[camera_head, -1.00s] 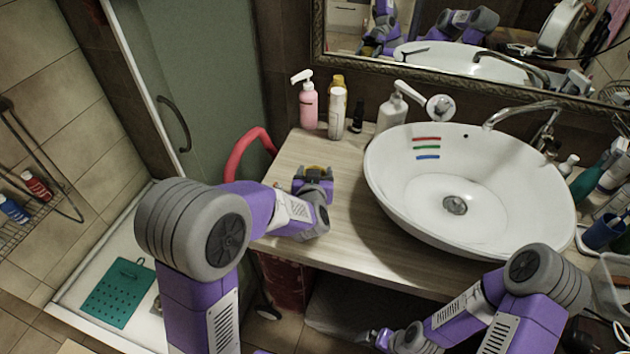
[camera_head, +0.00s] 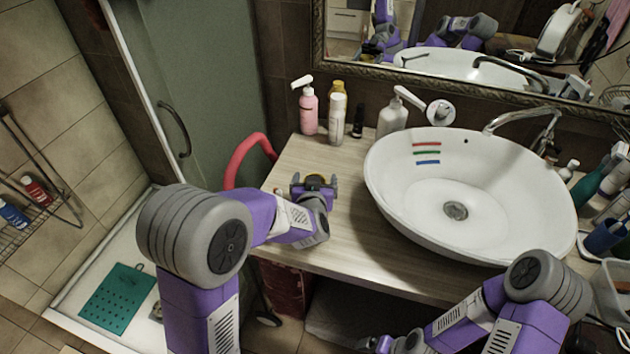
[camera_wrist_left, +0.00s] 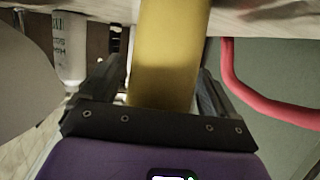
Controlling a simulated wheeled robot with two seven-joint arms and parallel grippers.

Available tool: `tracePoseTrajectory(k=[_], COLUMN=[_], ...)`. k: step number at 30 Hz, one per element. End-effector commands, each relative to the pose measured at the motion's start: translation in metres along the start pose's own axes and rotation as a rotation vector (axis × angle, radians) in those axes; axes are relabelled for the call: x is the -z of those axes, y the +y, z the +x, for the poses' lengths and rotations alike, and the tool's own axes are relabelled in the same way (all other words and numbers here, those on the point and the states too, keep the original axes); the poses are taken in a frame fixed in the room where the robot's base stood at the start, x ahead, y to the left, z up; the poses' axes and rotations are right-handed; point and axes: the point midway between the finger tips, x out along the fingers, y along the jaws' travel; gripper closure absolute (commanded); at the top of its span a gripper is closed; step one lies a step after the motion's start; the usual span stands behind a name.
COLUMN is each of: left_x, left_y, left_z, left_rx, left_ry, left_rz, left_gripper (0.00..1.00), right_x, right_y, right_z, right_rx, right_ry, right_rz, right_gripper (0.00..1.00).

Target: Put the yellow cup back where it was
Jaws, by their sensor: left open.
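The yellow cup (camera_head: 316,179) stands near the left end of the wooden counter, mostly hidden by my left gripper (camera_head: 314,187). In the left wrist view the yellow cup (camera_wrist_left: 167,55) fills the space between the fingers of my left gripper (camera_wrist_left: 160,92). The fingers are spread open, one on each side of the cup, with a gap visible beside it. My right gripper (camera_head: 382,343) is low at the bottom edge of the head view, below the counter, and its fingers are too small and cut off to read.
A white basin (camera_head: 390,200) with coloured stripes takes up the right of the counter (camera_head: 350,225). A pink pump bottle (camera_head: 308,112), a white bottle (camera_head: 337,118) and a white dispenser (camera_head: 392,118) stand along the wall. A red curved handle (camera_head: 240,155) rises at the counter's left edge.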

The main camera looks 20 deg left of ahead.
Motion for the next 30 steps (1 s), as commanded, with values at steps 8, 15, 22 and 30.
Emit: tracePoseTrajectory(k=[8,15,22,30], left_x=[0.004,0.001,-0.001,0.0], left_y=[0.001,0.001,0.0,0.0], left_z=[-0.057,-0.101,-0.117,-0.12], left_rx=[-0.006,-0.004,-0.001,-0.001], left_ry=[-0.001,0.005,0.001,0.0], left_rz=[-0.002,-0.005,-0.002,0.0], left_gripper=[0.1,0.1,0.1,0.1], right_x=[-0.001,-0.001,-0.001,-0.001], right_y=[-0.007,-0.008,-0.005,-0.006], right_z=[-0.018,-0.02,-0.015,-0.015], right_rx=[0.0,0.0,0.0,0.0], right_ry=[0.0,0.001,0.0,0.0], right_rz=[0.0,0.0,0.0,0.0], right_gripper=[0.0,0.0,0.0,0.0])
